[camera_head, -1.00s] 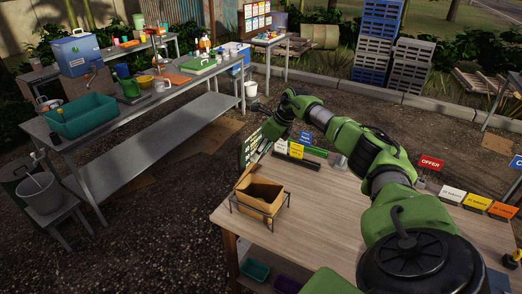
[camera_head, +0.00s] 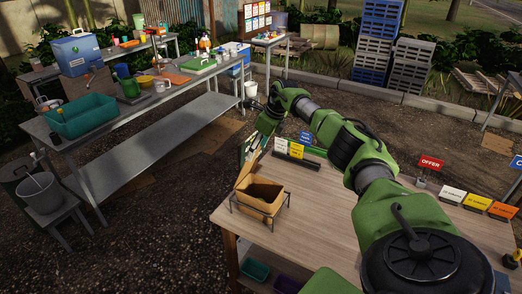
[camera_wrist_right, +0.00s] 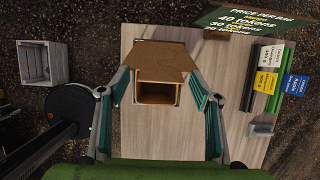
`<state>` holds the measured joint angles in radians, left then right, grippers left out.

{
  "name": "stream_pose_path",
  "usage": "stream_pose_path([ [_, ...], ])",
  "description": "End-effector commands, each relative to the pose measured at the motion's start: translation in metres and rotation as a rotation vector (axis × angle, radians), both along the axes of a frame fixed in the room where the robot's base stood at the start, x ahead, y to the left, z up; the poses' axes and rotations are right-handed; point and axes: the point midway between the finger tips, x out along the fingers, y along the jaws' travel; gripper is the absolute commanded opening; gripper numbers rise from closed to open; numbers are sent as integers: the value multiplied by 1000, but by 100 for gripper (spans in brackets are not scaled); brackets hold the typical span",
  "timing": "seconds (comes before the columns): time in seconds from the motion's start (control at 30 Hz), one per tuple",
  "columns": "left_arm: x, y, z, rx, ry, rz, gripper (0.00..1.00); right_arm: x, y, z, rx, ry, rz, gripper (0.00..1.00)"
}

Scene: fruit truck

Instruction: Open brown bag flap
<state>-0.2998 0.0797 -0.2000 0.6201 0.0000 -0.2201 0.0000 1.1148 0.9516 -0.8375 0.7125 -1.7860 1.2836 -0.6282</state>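The brown bag (camera_head: 262,194) stands upright in a thin wire stand (camera_head: 288,201) near the left end of the wooden table. Its top opening is visible, and it also shows in the right wrist view (camera_wrist_right: 157,94). There, a brown flap (camera_wrist_right: 160,60) lies along the far side of the opening, wider than the opening itself. My right gripper (camera_wrist_right: 158,82) is open, its teal-padded fingers on either side of the bag and flap. In the head view this gripper (camera_head: 252,145) is above and behind the bag, empty. My left gripper is not in view.
The wooden table top (camera_head: 315,215) is clear right of the bag. A grey workbench (camera_head: 165,113) with tubs stands to the left.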

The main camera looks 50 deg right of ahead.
Motion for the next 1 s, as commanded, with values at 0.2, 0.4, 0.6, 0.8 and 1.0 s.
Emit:
stream_pose_path([
  [0.2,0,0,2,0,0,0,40,-2,-1,5,1,-1,-1,58],
  [0.4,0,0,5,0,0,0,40,-8,-2,21,0,-1,1,58],
  [0.6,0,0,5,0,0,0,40,-13,-4,35,0,-1,0,58],
  [0.8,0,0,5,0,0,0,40,-19,-5,50,0,-2,0,58],
  [1.0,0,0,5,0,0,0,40,-24,-7,62,-1,-1,0,58],
])
